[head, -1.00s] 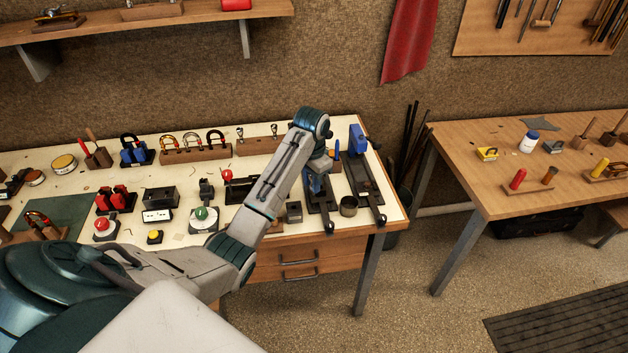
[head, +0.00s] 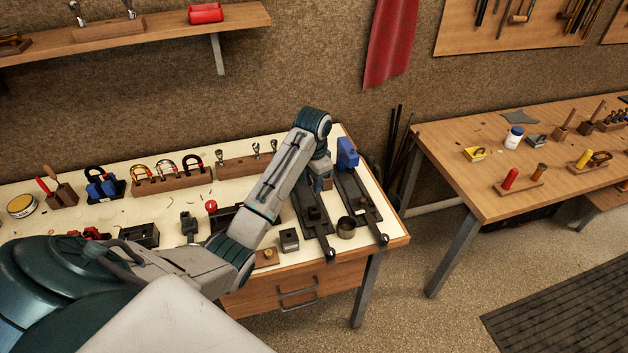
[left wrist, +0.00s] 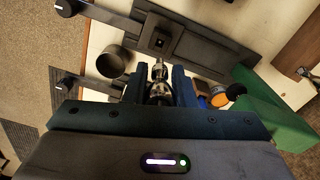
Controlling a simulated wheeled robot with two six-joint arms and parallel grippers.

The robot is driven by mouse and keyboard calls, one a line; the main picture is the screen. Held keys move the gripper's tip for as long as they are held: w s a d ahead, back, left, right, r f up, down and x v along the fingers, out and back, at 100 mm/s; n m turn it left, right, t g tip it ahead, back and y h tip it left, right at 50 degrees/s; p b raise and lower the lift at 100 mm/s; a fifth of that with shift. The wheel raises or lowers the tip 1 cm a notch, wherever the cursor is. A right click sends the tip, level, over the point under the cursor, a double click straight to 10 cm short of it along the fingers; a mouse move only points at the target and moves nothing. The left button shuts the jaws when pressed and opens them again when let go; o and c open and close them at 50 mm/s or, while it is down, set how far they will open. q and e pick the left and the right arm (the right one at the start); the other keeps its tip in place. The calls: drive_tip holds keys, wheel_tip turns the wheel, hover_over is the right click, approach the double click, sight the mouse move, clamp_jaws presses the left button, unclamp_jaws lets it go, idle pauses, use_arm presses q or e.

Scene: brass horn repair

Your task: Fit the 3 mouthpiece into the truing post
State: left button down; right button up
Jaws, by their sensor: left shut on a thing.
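My left gripper (left wrist: 158,88) is shut on a small silver mouthpiece (left wrist: 159,72) in the left wrist view; any number on it is unreadable. A dark block with a square opening (left wrist: 160,40), which looks like the truing post, stands on a black plate just above the mouthpiece in that view. The two look apart, but the height gap is unclear. In the head view a similar block (head: 316,214) stands on the left black rail fixture. There my left gripper (head: 324,178) is above the fixtures, and my forearm hides its grasp. My right gripper is not in view.
A dark cup (head: 346,227) stands between the left fixture and the right fixture (head: 364,200), which has a blue part (head: 347,152) at its far end. A wooden rack (head: 236,166) with silver mouthpieces is at the back. A small grey block (head: 289,239) sits left of the fixtures.

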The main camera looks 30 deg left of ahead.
use_arm(q)
drive_tip(key=shift+a+f, duration=0.1)
drive_tip(key=shift+f, duration=0.8)
wheel_tip(320, 180, down, 2)
drive_tip(key=shift+f+b, duration=0.1)
drive_tip(key=shift+b, duration=0.35)
drive_tip(key=shift+f, duration=0.7)
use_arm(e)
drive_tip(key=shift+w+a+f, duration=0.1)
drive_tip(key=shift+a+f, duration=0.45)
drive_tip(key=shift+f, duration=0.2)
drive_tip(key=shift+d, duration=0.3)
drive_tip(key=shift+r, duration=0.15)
use_arm(q)
drive_tip(key=shift+r, duration=0.1)
drive_tip(key=shift+p, duration=0.45)
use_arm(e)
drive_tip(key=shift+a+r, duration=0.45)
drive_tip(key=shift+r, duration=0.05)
